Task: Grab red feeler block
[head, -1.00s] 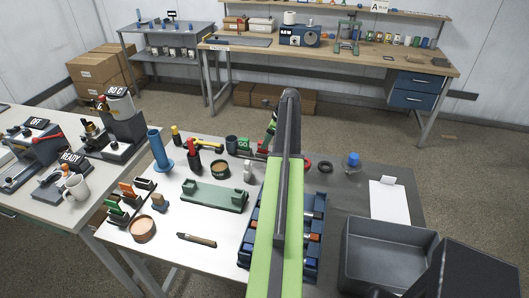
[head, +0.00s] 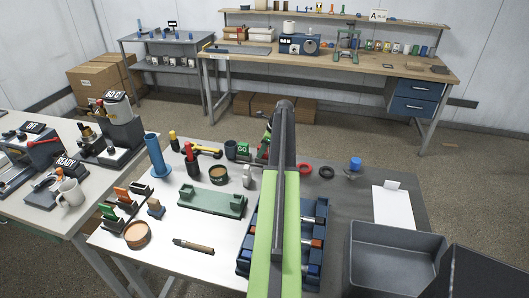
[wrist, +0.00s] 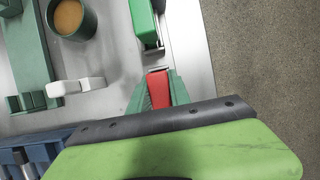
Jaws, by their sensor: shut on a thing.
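The red feeler block (wrist: 158,90) shows in the wrist view. It stands between the two teal fingers of my gripper (wrist: 157,76), one on each side of it, and they are shut on it. Its lower end is hidden behind the dark edge of my wrist. In the head view my arm hides most of the gripper, and I cannot make out the block clearly there.
A green block (wrist: 143,22) lies just ahead, near the table edge. A dark green cup (wrist: 86,27) and a white piece (wrist: 78,87) are to the left. The blue tray (head: 243,262) is beside my arm. Red ring (head: 305,168) and black ring (head: 326,172) lie right.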

